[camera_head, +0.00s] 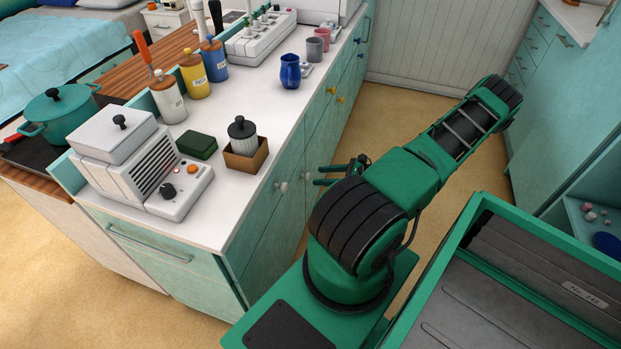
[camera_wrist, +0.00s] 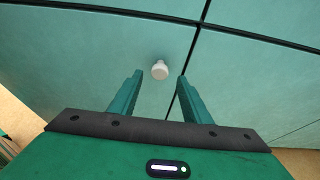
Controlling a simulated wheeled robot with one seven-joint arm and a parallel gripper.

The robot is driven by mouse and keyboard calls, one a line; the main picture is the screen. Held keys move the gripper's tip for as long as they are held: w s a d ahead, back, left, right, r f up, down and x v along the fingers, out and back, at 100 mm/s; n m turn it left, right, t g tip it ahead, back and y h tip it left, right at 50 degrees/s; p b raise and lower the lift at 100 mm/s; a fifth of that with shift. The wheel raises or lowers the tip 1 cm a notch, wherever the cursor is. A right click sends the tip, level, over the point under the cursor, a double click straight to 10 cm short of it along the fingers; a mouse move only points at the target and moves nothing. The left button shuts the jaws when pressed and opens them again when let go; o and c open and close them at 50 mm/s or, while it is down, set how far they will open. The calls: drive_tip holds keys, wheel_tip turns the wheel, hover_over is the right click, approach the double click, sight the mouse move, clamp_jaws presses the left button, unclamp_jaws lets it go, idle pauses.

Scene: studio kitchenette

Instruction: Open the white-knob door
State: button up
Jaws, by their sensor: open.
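The white knob (camera_wrist: 160,70) sits on a teal cabinet door (camera_wrist: 90,50) in the wrist view, close to the door's right edge. The door looks shut, with dark narrow gaps around it. My gripper (camera_wrist: 158,82) is open, its two green fingers pointing at the door with the knob between and just beyond their tips. The fingers do not appear to touch the knob. In the head view my gripper (camera_head: 322,175) is beside the cabinet front, and the white knob (camera_head: 282,187) shows just left of the fingertips.
The white counter (camera_head: 225,205) above the door holds a toaster-like appliance (camera_head: 130,150), a brown box with a jar (camera_head: 243,160) and a blue vase (camera_head: 290,72). Yellow knobs (camera_head: 332,91) and blue knobs mark doors farther along. The aisle floor (camera_head: 400,105) beyond my arm is clear.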

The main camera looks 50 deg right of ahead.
drive_tip(key=shift+x, duration=2.4)
